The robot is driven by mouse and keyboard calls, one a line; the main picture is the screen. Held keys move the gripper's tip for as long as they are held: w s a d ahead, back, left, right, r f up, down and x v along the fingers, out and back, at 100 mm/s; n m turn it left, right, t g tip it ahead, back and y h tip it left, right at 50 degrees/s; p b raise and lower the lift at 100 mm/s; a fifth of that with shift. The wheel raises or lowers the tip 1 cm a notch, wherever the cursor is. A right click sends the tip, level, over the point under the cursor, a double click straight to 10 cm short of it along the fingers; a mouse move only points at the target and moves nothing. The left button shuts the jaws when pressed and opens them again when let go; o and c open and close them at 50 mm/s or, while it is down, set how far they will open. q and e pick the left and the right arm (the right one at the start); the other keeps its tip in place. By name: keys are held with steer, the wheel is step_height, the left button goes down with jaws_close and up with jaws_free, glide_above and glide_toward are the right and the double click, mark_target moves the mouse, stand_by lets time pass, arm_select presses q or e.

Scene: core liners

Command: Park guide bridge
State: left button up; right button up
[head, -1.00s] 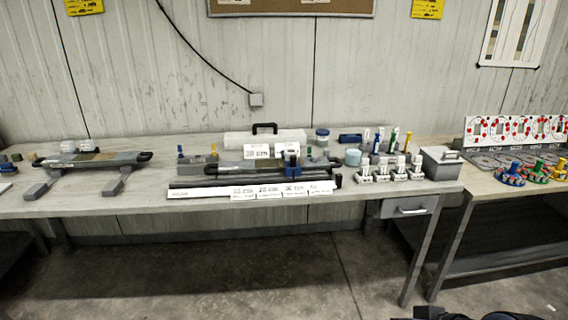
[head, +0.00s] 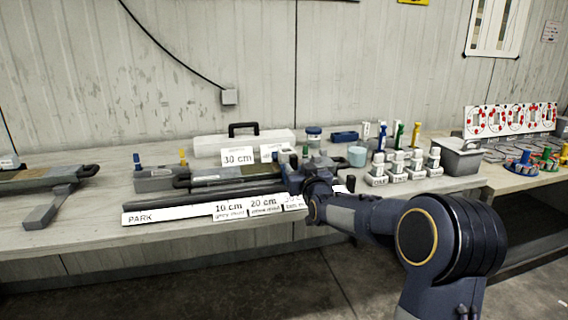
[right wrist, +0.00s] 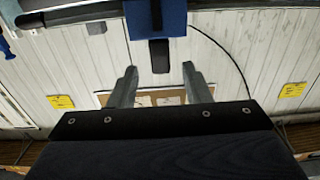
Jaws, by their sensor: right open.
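The guide bridge, a blue block with a dark tab (right wrist: 158,20), shows at the top of the right wrist view. My right gripper (right wrist: 160,88) is open, its two grey fingers apart with nothing between them. The tab points toward the gap between the fingers, and I see no contact. In the head view my right gripper (head: 300,172) is at the right part of the dark rail (head: 230,188) and largely hides the bridge. A white strip marked PARK (head: 165,215) runs along the front of the rail. My left gripper is not in view.
Cards marked 10 cm (head: 230,209) and 20 cm (head: 264,205) stand at the strip. Several small white-labelled stands (head: 397,165) and a grey box (head: 458,157) lie to the right.

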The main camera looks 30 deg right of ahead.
mark_target(294, 162)
steer(key=x, duration=0.5)
steer(key=shift+w+f, duration=0.1)
steer(key=shift+w, duration=0.25)
jaws_close()
